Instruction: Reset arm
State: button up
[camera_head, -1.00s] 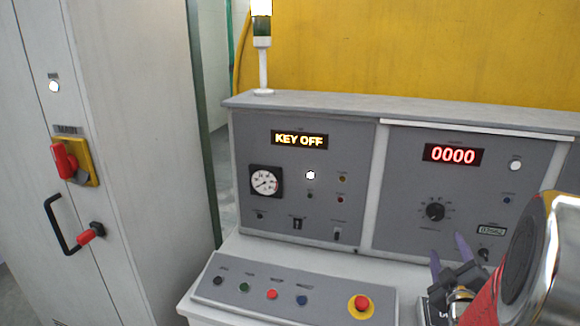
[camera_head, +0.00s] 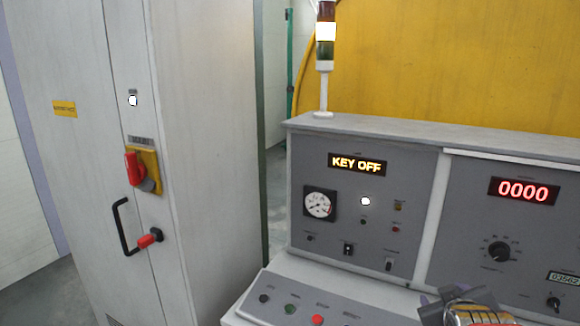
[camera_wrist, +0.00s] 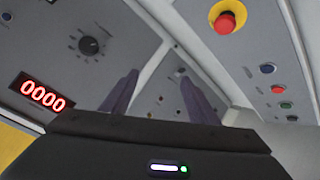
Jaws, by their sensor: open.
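My gripper shows in the wrist view (camera_wrist: 158,98), with its two purple fingers spread apart and nothing between them. The console panel lies beyond the fingers there, and I see no contact. In the head view, part of my arm shows at the bottom right, in front of the console (camera_head: 400,262). The fingertips cannot be made out clearly in that view.
The console has a "KEY OFF" display (camera_head: 357,164), a "0000" display (camera_head: 523,191) and a row of buttons. A grey cabinet (camera_head: 210,150) with a red switch (camera_head: 134,168) and a black handle (camera_head: 121,226) stands left.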

jog(key=s+a+m+g+y, duration=0.2)
jog(key=s+a+g+y, duration=0.2)
jog(key=s+a, duration=1.3)
jog(key=shift+a+r+g, duration=0.3)
jog(key=shift+a+g, duration=0.4)
jog(key=shift+a, duration=0.05)
jog(key=shift+c, duration=0.5)
